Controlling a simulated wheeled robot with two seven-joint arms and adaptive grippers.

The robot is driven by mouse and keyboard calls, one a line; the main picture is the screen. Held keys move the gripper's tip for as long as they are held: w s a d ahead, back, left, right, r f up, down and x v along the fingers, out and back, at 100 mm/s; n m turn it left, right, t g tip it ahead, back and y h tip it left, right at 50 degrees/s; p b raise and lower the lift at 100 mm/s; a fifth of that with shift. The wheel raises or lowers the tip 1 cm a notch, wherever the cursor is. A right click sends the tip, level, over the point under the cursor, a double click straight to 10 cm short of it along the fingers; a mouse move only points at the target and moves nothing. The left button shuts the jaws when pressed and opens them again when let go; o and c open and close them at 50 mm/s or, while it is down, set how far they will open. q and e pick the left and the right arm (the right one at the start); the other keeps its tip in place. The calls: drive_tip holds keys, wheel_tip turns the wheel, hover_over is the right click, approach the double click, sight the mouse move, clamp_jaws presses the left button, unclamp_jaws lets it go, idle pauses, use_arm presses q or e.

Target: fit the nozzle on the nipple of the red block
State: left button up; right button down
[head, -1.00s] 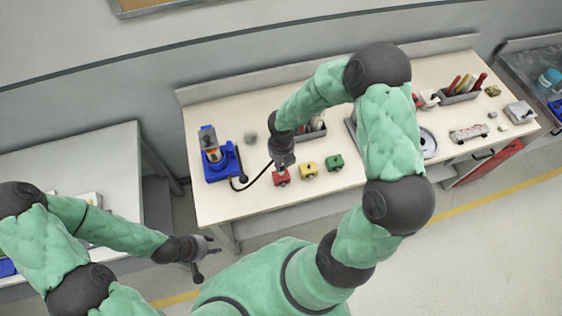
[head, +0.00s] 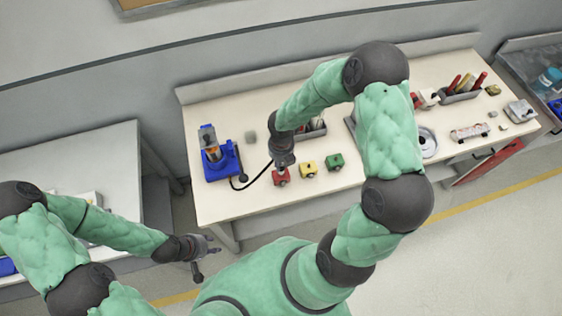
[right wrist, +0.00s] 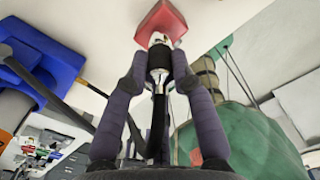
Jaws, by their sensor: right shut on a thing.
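The red block (head: 280,177) stands on the light workbench (head: 260,205), left of the yellow and green blocks. My right gripper (head: 282,164) is right above it. In the right wrist view, my right gripper (right wrist: 160,66) is shut on the dark nozzle (right wrist: 159,77), with its black hose (right wrist: 158,125) running back between the fingers. The red block (right wrist: 162,20) is straight ahead, its pale metal nipple (right wrist: 157,40) in line with the nozzle's tip. They appear to meet; I cannot tell whether the nozzle is seated. My left gripper (head: 208,258) is open and empty, off the bench's front.
A blue device (head: 222,166) at the bench's left end has the black hose (head: 256,180) attached. The yellow block (head: 307,168) and green block (head: 335,161) stand close on the right. A grey bin (head: 312,130) is behind. The front strip of bench is clear.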

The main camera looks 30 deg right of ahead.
drive_tip(key=c, duration=1)
unclamp_jaws()
drive_tip(key=shift+o, duration=0.2)
wheel_tip(320, 180, up, 12)
